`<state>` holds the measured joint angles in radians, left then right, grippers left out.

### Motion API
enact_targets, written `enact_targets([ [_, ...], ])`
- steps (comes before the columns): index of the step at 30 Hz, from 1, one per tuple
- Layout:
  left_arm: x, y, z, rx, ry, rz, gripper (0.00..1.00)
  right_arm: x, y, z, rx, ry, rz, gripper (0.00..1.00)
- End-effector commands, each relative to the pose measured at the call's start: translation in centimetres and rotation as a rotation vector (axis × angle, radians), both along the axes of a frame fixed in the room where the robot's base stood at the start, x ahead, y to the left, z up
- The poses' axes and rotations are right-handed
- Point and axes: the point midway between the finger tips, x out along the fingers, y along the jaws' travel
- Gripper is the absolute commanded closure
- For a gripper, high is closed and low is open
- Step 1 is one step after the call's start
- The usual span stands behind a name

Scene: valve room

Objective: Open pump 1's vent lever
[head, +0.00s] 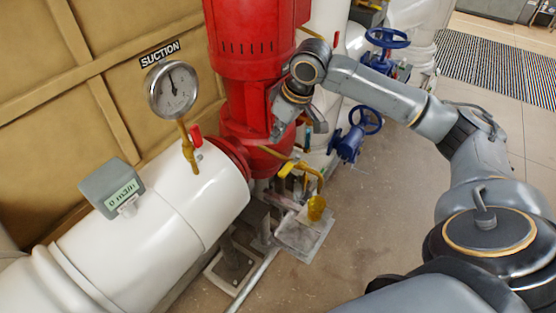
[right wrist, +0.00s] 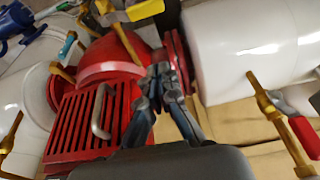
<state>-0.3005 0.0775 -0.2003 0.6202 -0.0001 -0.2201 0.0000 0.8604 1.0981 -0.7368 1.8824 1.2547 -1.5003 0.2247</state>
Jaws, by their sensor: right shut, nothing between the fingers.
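The red pump (head: 245,80) stands upright at the middle of the head view; its red casing with a grille also shows in the right wrist view (right wrist: 80,125). A yellow lever-like handle (head: 308,168) shows low at the pump's right side, above a drain plate; I cannot tell for sure that it is the vent lever. My right gripper (head: 297,132) is in front of the pump, above this yellow part. In the right wrist view its fingers (right wrist: 160,72) are together and empty, with the red casing behind them; contact cannot be told. My left gripper is out of view.
A white suction pipe (head: 170,215) with a round gauge (head: 172,90) and a red-handled valve (head: 196,136) fills the left. Blue handwheels (head: 387,38) stand behind my right arm. A yellow cup-like part (head: 316,207) is below the pump.

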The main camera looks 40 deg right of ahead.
Motion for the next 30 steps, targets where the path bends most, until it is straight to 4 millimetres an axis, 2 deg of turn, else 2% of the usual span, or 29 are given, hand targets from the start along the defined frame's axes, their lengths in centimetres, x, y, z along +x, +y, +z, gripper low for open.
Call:
enact_targets([
  [11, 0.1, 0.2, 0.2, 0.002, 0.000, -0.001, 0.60, 0.2, 0.2, -0.7, 0.002, 0.003, 0.002, 1.00],
  [17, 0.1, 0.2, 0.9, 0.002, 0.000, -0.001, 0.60, 1.2, 0.6, -3.8, 0.001, 0.005, 0.001, 1.00],
  [26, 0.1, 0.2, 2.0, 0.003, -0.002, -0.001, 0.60, 3.1, 1.4, -9.8, 0.000, 0.003, 0.002, 1.00],
  [27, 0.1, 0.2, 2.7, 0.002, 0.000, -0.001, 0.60, 2.2, 0.8, -9.2, -0.005, 0.001, 0.001, 1.00],
  [30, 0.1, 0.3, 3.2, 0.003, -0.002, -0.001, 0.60, 0.8, 0.3, -9.3, -0.003, 0.001, 0.001, 1.00],
])
